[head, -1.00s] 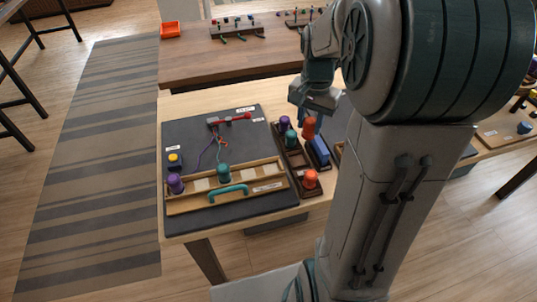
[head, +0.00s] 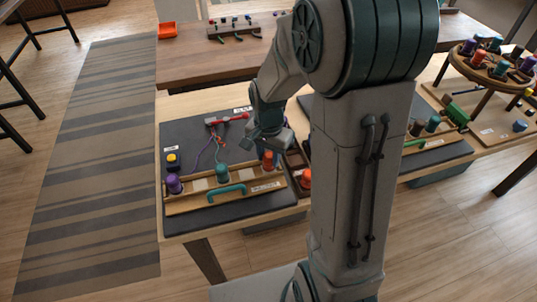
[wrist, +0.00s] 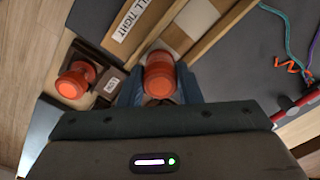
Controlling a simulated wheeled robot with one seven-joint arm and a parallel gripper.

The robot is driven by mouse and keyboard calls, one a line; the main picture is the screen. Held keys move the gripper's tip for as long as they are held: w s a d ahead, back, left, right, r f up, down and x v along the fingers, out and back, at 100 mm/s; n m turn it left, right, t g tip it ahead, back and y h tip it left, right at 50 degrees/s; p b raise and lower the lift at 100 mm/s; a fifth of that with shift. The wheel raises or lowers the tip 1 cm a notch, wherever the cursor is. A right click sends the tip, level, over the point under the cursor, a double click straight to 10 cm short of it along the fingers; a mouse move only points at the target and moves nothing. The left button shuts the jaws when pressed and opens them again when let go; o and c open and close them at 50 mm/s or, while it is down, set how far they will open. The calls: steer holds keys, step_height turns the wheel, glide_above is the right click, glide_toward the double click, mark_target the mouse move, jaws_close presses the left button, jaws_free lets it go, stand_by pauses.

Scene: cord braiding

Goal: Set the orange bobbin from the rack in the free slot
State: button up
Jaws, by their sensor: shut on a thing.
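My gripper (head: 267,150) is shut on an orange bobbin (head: 268,160), held upright at the right end of the wooden slotted holder (head: 205,199). In the wrist view the bobbin (wrist: 158,78) sits between the blue fingers, beside a pale square in the holder (wrist: 197,50). I cannot tell whether its base touches the holder. A purple bobbin (head: 173,184) stands at the holder's left end and a teal bobbin (head: 222,173) near its middle. The dark rack (head: 292,160) is to the right, partly hidden by my arm. Another orange bobbin (head: 305,178) stands in it.
A teal handle (head: 228,190) arches on the holder's front. Behind the holder lie a red-handled tool (head: 230,118) and loose coloured cords (head: 219,143) on the dark mat (head: 185,135). A yellow button box (head: 172,160) is at the left.

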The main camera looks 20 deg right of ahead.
mark_target(269, 155)
steer(key=shift+f+b, duration=0.4)
steer(key=o, duration=1)
steer(key=shift+r, duration=0.1)
steer(key=shift+r, duration=0.15)
step_height(269, 155, up, 12)
steer(key=f+p, duration=0.1)
steer(key=shift+s+r+n+t, duration=0.45)
steer(key=shift+s+n, duration=1)
steer(key=shift+s, duration=0.85)
steer(key=shift+s+r+n+t, duration=0.5)
steer(key=shift+s+n, duration=1)
steer(key=shift+s, duration=0.8)
steer(key=shift+s+r+n+t, duration=0.45)
steer(key=shift+s+n, duration=1)
steer(key=shift+s, duration=0.85)
